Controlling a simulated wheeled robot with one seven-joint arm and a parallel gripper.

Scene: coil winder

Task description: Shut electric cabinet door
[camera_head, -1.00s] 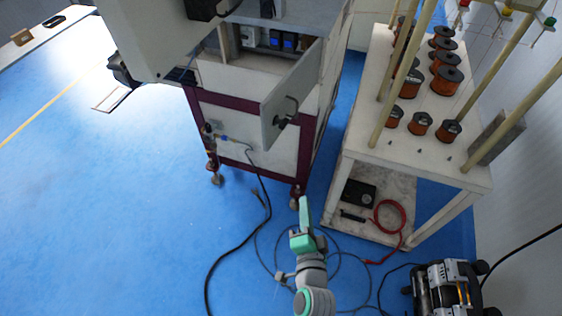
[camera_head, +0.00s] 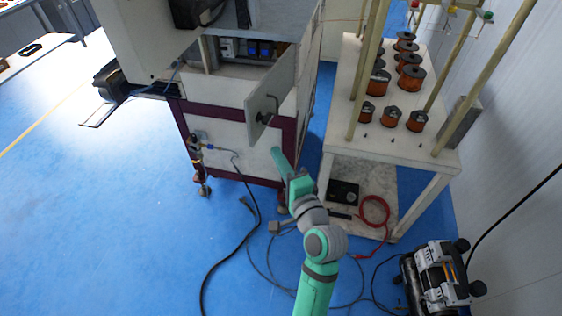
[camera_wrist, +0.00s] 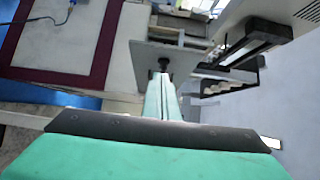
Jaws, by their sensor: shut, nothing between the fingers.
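The electric cabinet door (camera_head: 256,98) is a light grey panel with a black handle (camera_head: 268,112). It stands open, jutting out from the cabinet's right side. The cabinet's open compartment (camera_head: 235,70) shows blue and white electrical parts inside. My gripper (camera_head: 277,152) is shut and empty, just below the door and apart from it in the head view. In the wrist view, my green fingers (camera_wrist: 162,84) point toward the door (camera_wrist: 145,58), with its dark handle just beyond their tips. Whether they touch it I cannot tell.
A white rack (camera_head: 345,140) with copper wire spools stands to the right of the cabinet. Cables (camera_head: 245,235) lie on the blue floor below. A compressor (camera_head: 437,280) stands at the lower right. The floor at left is clear.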

